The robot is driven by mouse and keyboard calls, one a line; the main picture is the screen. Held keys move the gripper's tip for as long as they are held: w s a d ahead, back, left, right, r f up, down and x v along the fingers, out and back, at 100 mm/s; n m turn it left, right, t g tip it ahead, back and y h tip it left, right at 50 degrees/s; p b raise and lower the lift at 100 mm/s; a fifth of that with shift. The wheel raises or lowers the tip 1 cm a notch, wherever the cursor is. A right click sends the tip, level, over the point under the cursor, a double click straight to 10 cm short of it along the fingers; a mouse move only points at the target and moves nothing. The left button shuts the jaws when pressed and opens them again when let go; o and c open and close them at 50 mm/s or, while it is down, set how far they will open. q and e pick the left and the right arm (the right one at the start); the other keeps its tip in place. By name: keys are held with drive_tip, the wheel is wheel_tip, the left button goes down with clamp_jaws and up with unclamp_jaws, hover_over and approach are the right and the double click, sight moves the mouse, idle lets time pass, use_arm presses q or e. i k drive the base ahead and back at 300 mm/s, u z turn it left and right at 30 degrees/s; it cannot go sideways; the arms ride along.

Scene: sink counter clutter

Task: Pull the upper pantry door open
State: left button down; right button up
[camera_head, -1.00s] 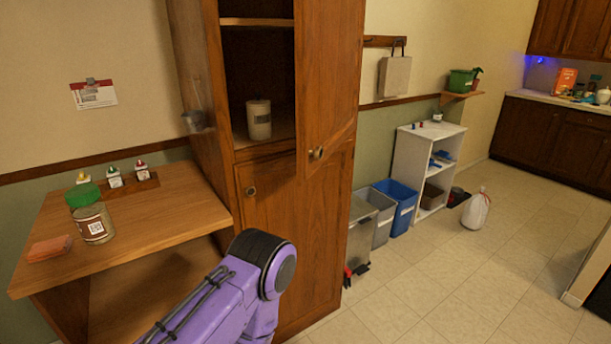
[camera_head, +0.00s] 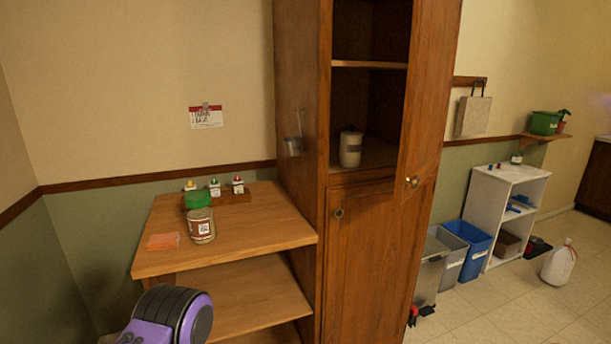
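The tall wooden pantry (camera_head: 302,120) stands right of centre. Its upper door (camera_head: 430,90) is swung open, hinged on the right, with a round knob (camera_head: 412,182) near its lower left corner. The opening shows a shelf (camera_head: 368,64) and a pale canister (camera_head: 350,148) on the compartment floor. The lower door (camera_head: 375,265) is closed, with its own knob (camera_head: 338,213). A purple and black link of my arm shows at the bottom left, apart from the pantry. Neither gripper is in view.
A wooden side table (camera_head: 225,236) left of the pantry holds a green-lidded jar (camera_head: 201,222), an orange sponge (camera_head: 162,241) and small bottles on a rack. Bins (camera_head: 476,250) and a white shelf unit (camera_head: 500,205) stand right of the pantry.

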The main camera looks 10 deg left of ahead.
sight(435, 25)
drive_tip(key=u, duration=0.8)
drive_tip(key=i, duration=1.15)
drive_tip(key=z, duration=2.05)
